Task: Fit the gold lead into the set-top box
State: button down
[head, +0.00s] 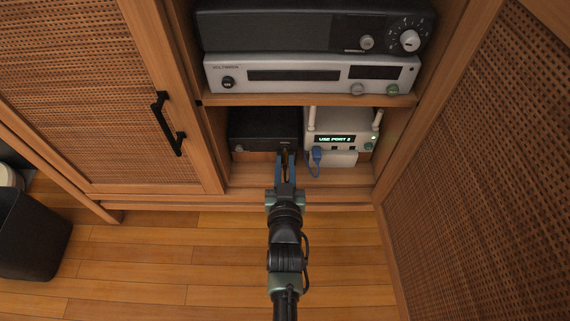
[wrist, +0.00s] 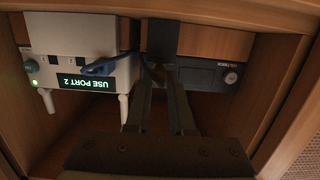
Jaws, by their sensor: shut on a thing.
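The black box (head: 262,124), which looks like the set-top box, sits on the lower shelf left of a white router. In the wrist view the picture is turned over, and the black box (wrist: 205,76) is on the right. My gripper (head: 285,153) reaches into the cabinet, its blue fingers at the right part of the box's front. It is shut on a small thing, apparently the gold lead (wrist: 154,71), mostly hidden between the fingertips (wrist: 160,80). I cannot tell whether the lead's plug touches the box or is in a port.
The white router (head: 341,128) has two antennas and a display reading "USE PORT 2"; a blue lead (head: 316,156) hangs at its front left, close to my fingers. A silver unit (head: 310,75) sits on the shelf above. Cabinet walls and doors flank the opening.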

jog(key=shift+w, duration=0.8)
jog(key=c, duration=0.7)
grip_release()
jog(key=shift+s+r+p, duration=0.25)
jog(key=shift+s+p, duration=0.45)
jog(key=shift+s, duration=0.75)
jog(key=shift+s+r+p, duration=0.2)
jog(key=shift+s+p, duration=0.5)
jog(key=shift+s, duration=0.8)
